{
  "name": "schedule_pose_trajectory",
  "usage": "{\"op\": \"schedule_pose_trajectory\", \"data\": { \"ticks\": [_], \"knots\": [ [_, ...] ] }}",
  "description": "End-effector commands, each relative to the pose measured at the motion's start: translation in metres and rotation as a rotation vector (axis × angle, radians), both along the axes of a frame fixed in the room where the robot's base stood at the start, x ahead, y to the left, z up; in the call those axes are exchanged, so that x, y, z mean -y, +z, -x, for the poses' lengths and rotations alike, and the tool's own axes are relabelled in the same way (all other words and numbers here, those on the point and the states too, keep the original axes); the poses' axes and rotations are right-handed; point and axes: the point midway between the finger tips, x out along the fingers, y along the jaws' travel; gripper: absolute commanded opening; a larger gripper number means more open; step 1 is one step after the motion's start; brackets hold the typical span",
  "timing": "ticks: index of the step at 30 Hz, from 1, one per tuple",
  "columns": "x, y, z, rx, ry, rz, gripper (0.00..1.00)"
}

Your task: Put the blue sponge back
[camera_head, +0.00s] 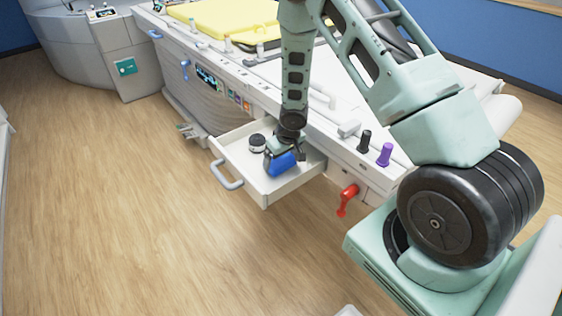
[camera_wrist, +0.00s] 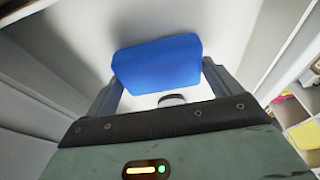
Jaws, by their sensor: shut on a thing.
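The blue sponge (camera_head: 283,164) is held in my gripper (camera_head: 278,152) at the open drawer (camera_head: 287,188) of the white bed unit. In the wrist view the sponge (camera_wrist: 158,66) sits between the two fingers of my gripper (camera_wrist: 162,88), which are shut on it. The sponge is over or inside the right part of the drawer; I cannot tell whether it touches the drawer floor. A small dark-topped round container (camera_head: 257,143) stands in the drawer, left of the sponge.
The drawer's grey handle (camera_head: 226,176) faces the open wooden floor (camera_head: 120,210). A red lever (camera_head: 346,200) hangs right of the drawer. A black knob (camera_head: 364,141) and a purple knob (camera_head: 385,154) stand on the unit's edge. A yellow mat (camera_head: 225,15) lies on top.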

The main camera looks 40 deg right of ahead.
Motion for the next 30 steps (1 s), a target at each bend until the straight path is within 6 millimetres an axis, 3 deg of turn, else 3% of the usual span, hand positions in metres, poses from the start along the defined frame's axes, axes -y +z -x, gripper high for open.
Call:
{"op": "schedule_pose_trajectory", "data": {
  "ticks": [3, 14, 15, 23, 30],
  "knots": [
    [0.0, -0.009, 0.0, 0.001, 0.001, 0.001, 0.69],
    [0.0, -0.013, 0.0, 0.001, 0.0, 0.001, 0.69],
    [0.0, -0.012, 0.0, 0.001, 0.0, 0.001, 1.0],
    [0.001, -0.009, 0.0, 0.001, 0.0, 0.001, 1.0],
    [0.001, 0.021, 0.007, 0.004, -0.004, 0.0, 1.0]
  ]
}}
